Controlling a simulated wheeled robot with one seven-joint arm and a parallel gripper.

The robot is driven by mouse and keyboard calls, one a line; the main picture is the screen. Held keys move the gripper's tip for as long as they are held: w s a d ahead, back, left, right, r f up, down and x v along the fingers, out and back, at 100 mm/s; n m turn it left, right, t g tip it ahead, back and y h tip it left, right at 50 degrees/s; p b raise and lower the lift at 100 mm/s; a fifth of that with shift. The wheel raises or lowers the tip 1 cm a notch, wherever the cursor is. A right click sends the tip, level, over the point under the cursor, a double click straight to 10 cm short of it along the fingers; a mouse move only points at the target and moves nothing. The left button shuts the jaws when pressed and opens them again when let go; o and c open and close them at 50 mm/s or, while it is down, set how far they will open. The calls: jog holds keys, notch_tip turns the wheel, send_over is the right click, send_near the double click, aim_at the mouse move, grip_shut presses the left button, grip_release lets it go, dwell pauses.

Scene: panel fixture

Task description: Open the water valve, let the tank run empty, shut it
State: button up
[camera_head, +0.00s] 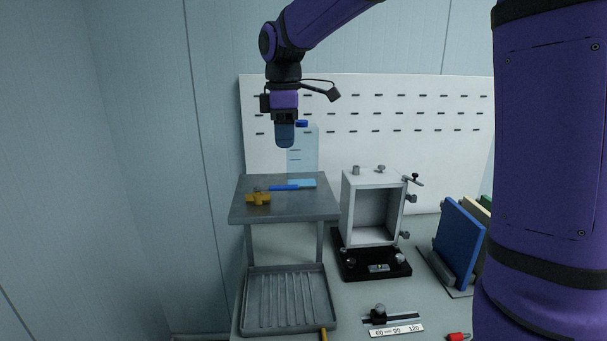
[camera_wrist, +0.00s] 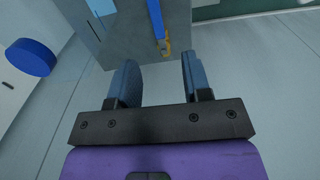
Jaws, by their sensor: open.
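A clear pale-blue tank (camera_head: 305,160) with level marks and a blue cap (camera_head: 301,124) stands on the grey stand (camera_head: 290,208). The cap also shows at the left of the wrist view (camera_wrist: 30,57). A brass valve (camera_head: 258,198) sits at the stand's front left; its blue lever (camera_head: 284,188) points right, toward the tank's base. In the wrist view the lever (camera_wrist: 156,18) and brass part (camera_wrist: 163,45) lie beyond the fingers. My gripper (camera_head: 284,145) is open and empty above the stand, fingers down, partly covering the tank. I cannot tell the water level.
A ribbed grey tray (camera_head: 287,298) lies below the stand. Right of it stand an open grey box (camera_head: 372,212) on a black base, a blue panel (camera_head: 458,240) in a rack and a scale strip (camera_head: 397,330). A white pegboard (camera_head: 400,135) stands behind.

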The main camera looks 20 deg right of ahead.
aim_at(286, 186)
jog(key=f, duration=1.1)
jog(key=shift+w+d, duration=0.2)
jog(key=shift+w, duration=0.15)
grip_shut()
